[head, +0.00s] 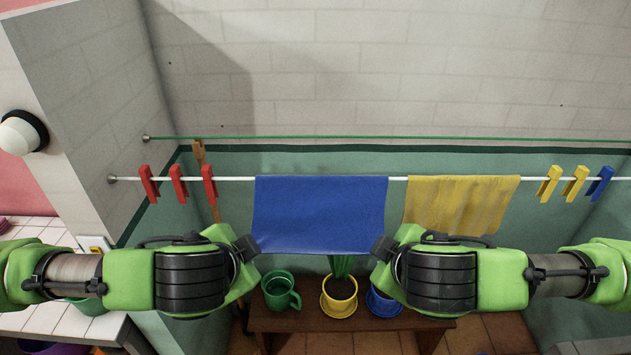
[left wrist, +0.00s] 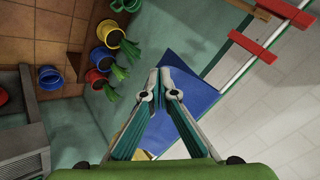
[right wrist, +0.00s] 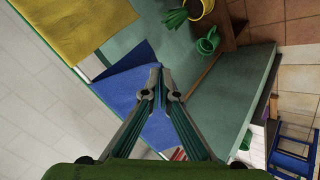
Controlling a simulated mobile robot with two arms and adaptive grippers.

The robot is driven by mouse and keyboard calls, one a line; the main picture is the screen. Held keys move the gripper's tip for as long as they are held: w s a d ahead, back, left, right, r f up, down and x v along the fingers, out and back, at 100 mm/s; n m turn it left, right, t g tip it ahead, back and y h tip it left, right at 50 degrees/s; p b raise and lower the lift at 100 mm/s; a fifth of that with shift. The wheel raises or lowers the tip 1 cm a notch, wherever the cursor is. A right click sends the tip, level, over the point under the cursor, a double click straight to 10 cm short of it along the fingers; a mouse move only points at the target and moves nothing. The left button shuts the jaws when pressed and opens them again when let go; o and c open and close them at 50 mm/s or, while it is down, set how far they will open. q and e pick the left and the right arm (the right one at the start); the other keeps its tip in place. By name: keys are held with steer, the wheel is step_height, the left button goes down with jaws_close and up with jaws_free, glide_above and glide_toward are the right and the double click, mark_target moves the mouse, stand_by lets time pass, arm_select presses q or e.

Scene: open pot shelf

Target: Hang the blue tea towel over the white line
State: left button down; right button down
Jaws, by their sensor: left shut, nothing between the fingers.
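The blue tea towel (head: 320,212) hangs over the white line (head: 230,179), its front face spread flat toward me. It also shows in the left wrist view (left wrist: 188,75) and right wrist view (right wrist: 125,88). My left gripper (head: 256,243) is shut and empty at the towel's lower left corner; its closed fingertips (left wrist: 160,70) are in front of the cloth. My right gripper (head: 383,245) is at the lower right corner. Its fingertips (right wrist: 158,68) are together on the cloth, which creases toward them. The towel's back side is mostly hidden.
A yellow cloth (head: 460,202) hangs on the line to the right. Red pegs (head: 178,184) sit at the left, yellow pegs (head: 574,182) and a blue peg (head: 600,184) at the right. A green line (head: 400,138) runs behind.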

arm_select(q)
steer(key=shift+f, duration=0.3)
arm_select(e)
steer(key=shift+f, duration=0.3)
arm_select(q)
steer(key=shift+w, duration=0.15)
arm_select(e)
steer(key=shift+w, duration=0.15)
arm_select(q)
steer(key=c, duration=2.7)
jaws_free()
steer(key=shift+c, duration=0.2)
arm_select(e)
steer(key=c, duration=2.8)
jaws_free()
arm_select(q)
steer(key=o, duration=0.7)
steer(key=shift+c, duration=0.2)
arm_select(e)
steer(key=o, duration=0.7)
arm_select(q)
steer(key=shift+f, duration=0.1)
arm_select(e)
steer(key=shift+f, duration=0.1)
